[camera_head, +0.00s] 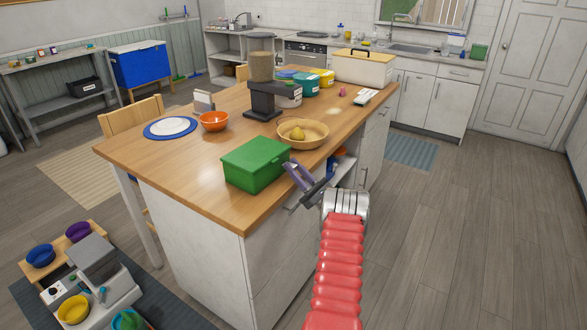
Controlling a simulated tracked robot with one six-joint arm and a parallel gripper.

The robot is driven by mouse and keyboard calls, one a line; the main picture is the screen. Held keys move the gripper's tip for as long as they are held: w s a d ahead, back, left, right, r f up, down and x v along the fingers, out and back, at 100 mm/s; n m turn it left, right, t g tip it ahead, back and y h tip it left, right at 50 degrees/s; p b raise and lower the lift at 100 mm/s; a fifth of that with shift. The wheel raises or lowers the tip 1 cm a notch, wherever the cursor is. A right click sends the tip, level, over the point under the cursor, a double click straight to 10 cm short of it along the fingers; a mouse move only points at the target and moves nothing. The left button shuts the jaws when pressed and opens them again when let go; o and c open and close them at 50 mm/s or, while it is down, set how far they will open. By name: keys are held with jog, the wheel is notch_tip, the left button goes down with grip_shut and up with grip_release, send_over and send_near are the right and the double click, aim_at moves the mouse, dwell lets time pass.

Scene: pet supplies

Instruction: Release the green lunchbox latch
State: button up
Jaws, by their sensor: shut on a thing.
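The green lunchbox (254,160) sits near the front right edge of the wooden counter, its lid down. My gripper (290,171) reaches in from the right, with its purple fingers at the lunchbox's right side. The fingers are shut at that side, where the latch would be. The latch itself is too small and too covered by the fingers to make out.
A wicker bowl (303,139) with a yellow fruit stands just behind the lunchbox. The counter's front left (190,165) is clear.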

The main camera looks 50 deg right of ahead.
jog(key=shift+f, duration=0.1)
dwell(0.4)
jog(key=o, duration=1.1)
jog(key=shift+c, duration=0.2)
jog(key=shift+s, duration=0.1)
jog(key=v, duration=1.3)
jog(key=shift+f, duration=0.45)
jog(key=shift+s+d, duration=0.1)
